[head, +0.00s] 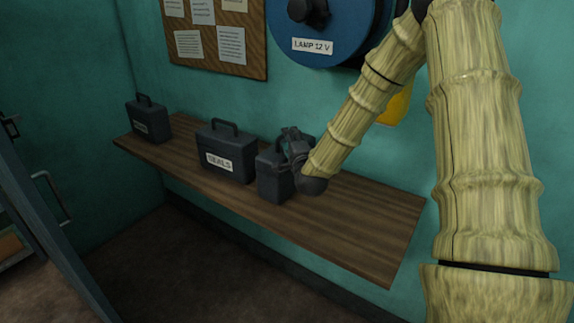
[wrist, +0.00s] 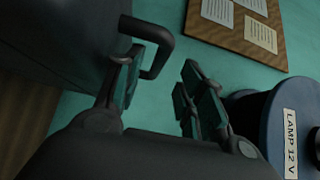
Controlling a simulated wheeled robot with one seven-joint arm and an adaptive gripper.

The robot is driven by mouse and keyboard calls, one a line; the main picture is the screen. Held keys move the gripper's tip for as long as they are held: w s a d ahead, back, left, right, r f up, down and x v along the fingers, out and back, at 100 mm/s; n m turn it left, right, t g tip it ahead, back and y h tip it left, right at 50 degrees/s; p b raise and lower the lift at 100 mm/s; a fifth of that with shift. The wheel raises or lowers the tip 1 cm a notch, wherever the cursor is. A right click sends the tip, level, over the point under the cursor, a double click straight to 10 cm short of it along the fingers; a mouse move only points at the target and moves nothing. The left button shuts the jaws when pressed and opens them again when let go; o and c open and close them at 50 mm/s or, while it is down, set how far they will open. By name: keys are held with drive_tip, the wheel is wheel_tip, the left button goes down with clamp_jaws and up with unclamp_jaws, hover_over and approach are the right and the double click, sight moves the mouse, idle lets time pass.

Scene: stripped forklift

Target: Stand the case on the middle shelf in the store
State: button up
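Three dark grey cases with top handles stand upright on a brown wooden bench (head: 370,225). One is at the far left (head: 148,121); its label is too small to read. The middle one, labelled SEALS (head: 228,152), is larger. The right one (head: 272,180) is beside my gripper (head: 292,150), and no label shows on its visible side. In the wrist view my gripper (wrist: 165,95) is open. A case handle (wrist: 163,45) reaches in by the left finger, and the case body (wrist: 60,45) fills the upper left. I cannot tell whether the finger touches the handle.
A blue reel labelled LAMP 12 V (head: 330,30) hangs on the teal wall above the bench, near my arm. A notice board (head: 212,40) is left of it. A dark door with a handle (head: 55,195) stands at the left. The bench's right end is clear.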

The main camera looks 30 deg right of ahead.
drive_tip(key=shift+w+d+r+p, duration=0.1)
drive_tip(key=shift+w+d+p, duration=0.05)
drive_tip(key=shift+w+p, duration=0.3)
drive_tip(key=shift+f+p+x, duration=0.15)
drive_tip(key=shift+p+x, duration=0.35)
drive_tip(key=shift+x, duration=0.55)
drive_tip(key=shift+f+p+x, duration=0.15)
drive_tip(key=shift+p+x, duration=0.35)
drive_tip(key=shift+x, duration=0.6)
drive_tip(key=shift+c, duration=0.4)
clamp_jaws()
drive_tip(key=shift+r, duration=0.1)
